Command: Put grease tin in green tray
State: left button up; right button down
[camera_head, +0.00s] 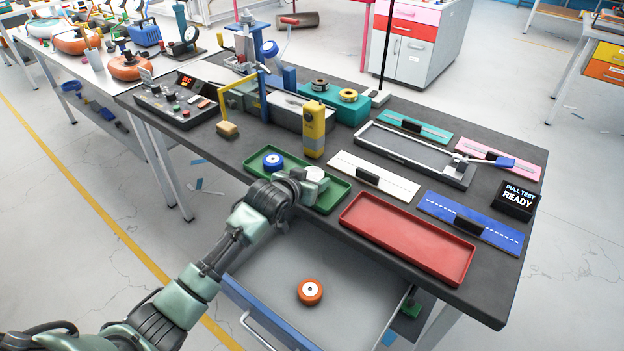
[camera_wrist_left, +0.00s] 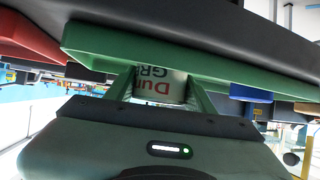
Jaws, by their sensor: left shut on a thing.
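The grease tin (camera_head: 315,173) shows its pale round top over the right half of the green tray (camera_head: 262,152). In the left wrist view the tin (camera_wrist_left: 160,86) is pale with dark red lettering, upside down in the picture. My left gripper (camera_head: 311,182) is shut on it, with one finger on each side. The tray's green wall (camera_wrist_left: 230,66) shows just beyond the tin there, and I cannot tell whether the tin touches the tray floor. My right gripper is not in view.
A blue round item (camera_head: 273,161) lies in the tray's left half. A red tray (camera_head: 405,238) is to the right. A yellow upright block (camera_head: 314,130) stands behind. An open drawer below holds an orange round item (camera_head: 310,291).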

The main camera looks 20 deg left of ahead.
pick_arm(q)
jog(key=o, duration=1.4)
jog(key=shift+f, duration=0.1)
jog(key=shift+o, duration=0.2)
jog(key=v, duration=1.2)
